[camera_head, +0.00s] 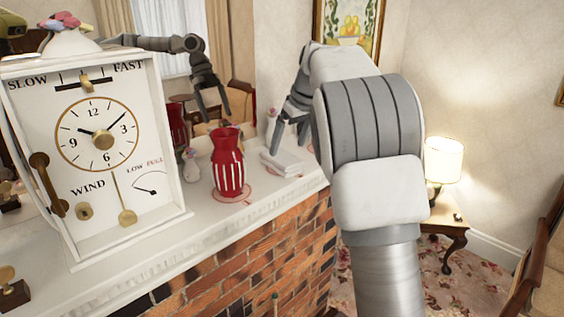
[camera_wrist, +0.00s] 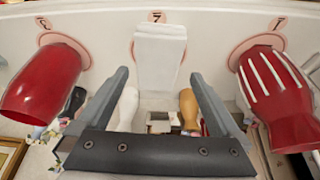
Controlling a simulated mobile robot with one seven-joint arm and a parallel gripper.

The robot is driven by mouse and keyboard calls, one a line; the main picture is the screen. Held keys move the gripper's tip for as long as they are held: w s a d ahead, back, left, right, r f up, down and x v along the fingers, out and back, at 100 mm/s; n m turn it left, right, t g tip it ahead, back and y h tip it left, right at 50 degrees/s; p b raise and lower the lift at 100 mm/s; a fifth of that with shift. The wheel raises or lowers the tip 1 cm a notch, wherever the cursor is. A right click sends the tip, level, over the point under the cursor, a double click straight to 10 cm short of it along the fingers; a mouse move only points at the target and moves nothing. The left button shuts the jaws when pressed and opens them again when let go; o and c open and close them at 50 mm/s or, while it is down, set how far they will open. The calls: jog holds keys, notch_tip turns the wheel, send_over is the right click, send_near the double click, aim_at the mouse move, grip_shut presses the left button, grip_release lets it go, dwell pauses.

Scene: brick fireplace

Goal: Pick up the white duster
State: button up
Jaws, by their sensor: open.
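A white block-like thing, which I take to be the white duster (camera_head: 283,162), lies on the mantel to the right of a striped red vase (camera_head: 228,165). In the wrist view the duster (camera_wrist: 160,55) is at top centre on a pink ring mark, framed between the fingertips. My gripper (camera_head: 291,140) is above it in the head view, fingers pointing down. My gripper (camera_wrist: 160,76) is open with a wide gap and holds nothing. I cannot tell how far the fingertips are from the duster.
Red vases stand on both sides of the duster in the wrist view, one plain (camera_wrist: 42,85) and one striped (camera_wrist: 278,95). A white clock box (camera_head: 100,150) takes up the mantel's left. A mirror behind reflects my arm. A lit lamp (camera_head: 443,160) stands on a side table at right.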

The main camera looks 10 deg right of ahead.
aim_at(283, 157)
jog(key=shift+w+p+x, duration=0.1)
jog(key=shift+p+x, duration=0.25)
jog(key=shift+x, duration=1.15)
jog(key=shift+w+p+x, duration=0.15)
jog(key=shift+p+x, duration=0.15)
jog(key=shift+x, duration=1.2)
jog(key=shift+c, duration=0.3)
jog(key=c, duration=1.1)
jog(key=shift+r, duration=0.1)
jog(key=shift+r, duration=0.6)
notch_tip(283, 157, up, 3)
jog(key=shift+f, duration=0.1)
jog(key=s+d+r, duration=0.2)
jog(key=d, duration=0.1)
jog(key=s+d+r+b, duration=0.1)
jog(key=s+d+r, duration=0.1)
jog(key=d, duration=0.1)
jog(key=s+d+r+b, duration=0.1)
jog(key=s+d+r, duration=0.1)
jog(key=d+r, duration=0.1)
jog(key=shift+d, duration=0.45)
